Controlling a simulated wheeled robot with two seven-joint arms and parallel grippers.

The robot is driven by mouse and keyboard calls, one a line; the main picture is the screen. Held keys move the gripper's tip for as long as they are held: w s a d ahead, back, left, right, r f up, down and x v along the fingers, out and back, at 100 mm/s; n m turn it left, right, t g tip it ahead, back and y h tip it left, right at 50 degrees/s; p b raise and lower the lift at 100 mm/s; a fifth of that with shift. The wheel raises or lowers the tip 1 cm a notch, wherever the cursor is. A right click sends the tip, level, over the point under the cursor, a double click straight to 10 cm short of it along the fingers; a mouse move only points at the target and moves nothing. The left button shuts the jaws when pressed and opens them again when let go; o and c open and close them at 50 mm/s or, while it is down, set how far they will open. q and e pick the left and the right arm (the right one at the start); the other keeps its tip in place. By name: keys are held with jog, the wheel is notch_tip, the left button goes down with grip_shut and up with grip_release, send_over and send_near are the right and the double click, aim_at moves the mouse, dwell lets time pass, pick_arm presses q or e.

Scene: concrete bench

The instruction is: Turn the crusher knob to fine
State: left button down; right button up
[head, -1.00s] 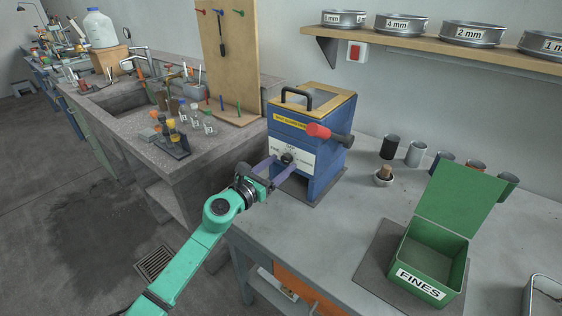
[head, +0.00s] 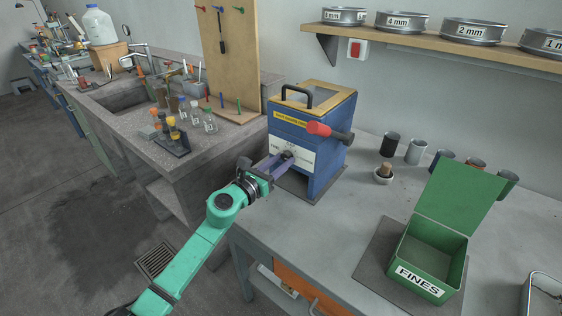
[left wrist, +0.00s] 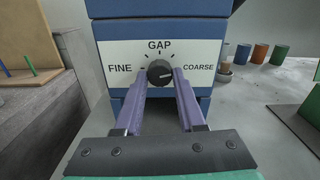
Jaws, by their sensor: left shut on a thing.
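The blue crusher (head: 290,131) stands on the bench with a white GAP plate on its front. The plate (left wrist: 112,52) reads FINE on the left and COARSE on the right in the left wrist view. The black knob (left wrist: 160,72) sits at its middle, its pale pointer mark aimed right, toward COARSE. My left gripper (head: 281,160) is at the crusher front. Its two purple fingers are shut on the knob, one at each side. In the head view the knob (head: 288,155) is partly hidden by the fingers. My right gripper is out of view.
An open green FINES box (head: 418,285) stands on a mat to the right. Several cups and a small mortar (head: 383,176) stand behind. Bench between crusher and box is clear.

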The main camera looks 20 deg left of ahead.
pick_arm(q)
jog(key=n+p, duration=0.1)
jog(key=n, duration=0.3)
jog(key=shift+n, duration=0.4)
jog(key=n+p, duration=0.1)
jog(key=n, duration=0.3)
jog(key=shift+r+n+p, duration=0.1)
jog(key=shift+n+p, duration=0.2)
jog(key=n+p, duration=0.1)
jog(key=n, duration=0.3)
jog(key=shift+d+p, duration=0.1)
jog(key=shift+p, duration=0.2)
jog(key=n+p, duration=0.1)
jog(key=n, duration=0.4)
jog(key=shift+p, duration=0.4)
jog(key=n+p, duration=0.2)
jog(key=n, duration=0.2)
jog(key=shift+r, duration=0.1)
jog(key=n+p, duration=0.1)
jog(key=n, duration=0.3)
jog(key=shift+p, duration=0.4)
jog(key=n+p, duration=0.1)
jog(key=n, duration=0.2)
jog(key=shift+n, duration=0.3)
jog(key=shift+n+p, duration=0.8)
jog(key=shift+n, duration=0.8)
